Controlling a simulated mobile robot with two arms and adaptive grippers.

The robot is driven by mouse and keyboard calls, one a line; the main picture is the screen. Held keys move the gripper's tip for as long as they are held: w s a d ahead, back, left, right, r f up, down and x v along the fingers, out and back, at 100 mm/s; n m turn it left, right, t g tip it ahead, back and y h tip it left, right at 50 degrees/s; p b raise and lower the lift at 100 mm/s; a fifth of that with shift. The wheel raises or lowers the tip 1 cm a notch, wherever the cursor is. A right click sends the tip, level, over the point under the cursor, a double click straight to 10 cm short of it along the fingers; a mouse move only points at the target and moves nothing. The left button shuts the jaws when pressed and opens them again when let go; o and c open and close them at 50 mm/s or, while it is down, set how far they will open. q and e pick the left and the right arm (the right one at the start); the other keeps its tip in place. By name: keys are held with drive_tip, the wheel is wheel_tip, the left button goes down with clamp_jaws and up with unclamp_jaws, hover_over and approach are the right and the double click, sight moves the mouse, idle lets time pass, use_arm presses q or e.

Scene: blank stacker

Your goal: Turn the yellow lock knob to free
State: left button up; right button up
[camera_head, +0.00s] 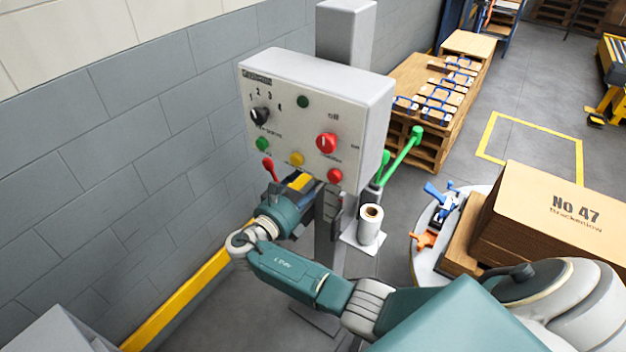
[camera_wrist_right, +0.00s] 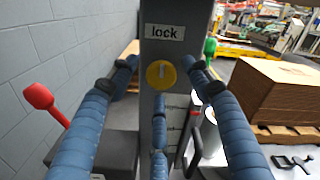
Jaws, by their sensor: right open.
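The yellow lock knob (camera_wrist_right: 161,74) is on a grey post in the right wrist view, just under a white "lock" label (camera_wrist_right: 164,32). A pale, roughly upright mark shows on its face. My right gripper (camera_head: 324,194) is in front of the post below the control panel in the head view. In the wrist view its blue ribbed fingers are open, one either side of the knob and one below it. No finger clearly touches the knob. I cannot make out the knob in the head view. My left gripper is not in view.
The control panel (camera_head: 312,115) with coloured buttons and switches is just above my right gripper. A red-tipped lever (camera_head: 268,168) is at its left, and green-handled levers (camera_head: 402,158) are at its right. A white roll (camera_head: 370,224) stands beside the post.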

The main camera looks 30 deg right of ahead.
drive_tip(key=c, duration=1.2)
drive_tip(key=shift+o, duration=0.2)
drive_tip(key=shift+r+m, duration=0.1)
drive_tip(key=shift+m, duration=0.2)
drive_tip(key=m+b, duration=0.6)
drive_tip(key=m, duration=1.1)
drive_tip(key=shift+s, duration=0.1)
drive_tip(key=shift+m+b, duration=0.3)
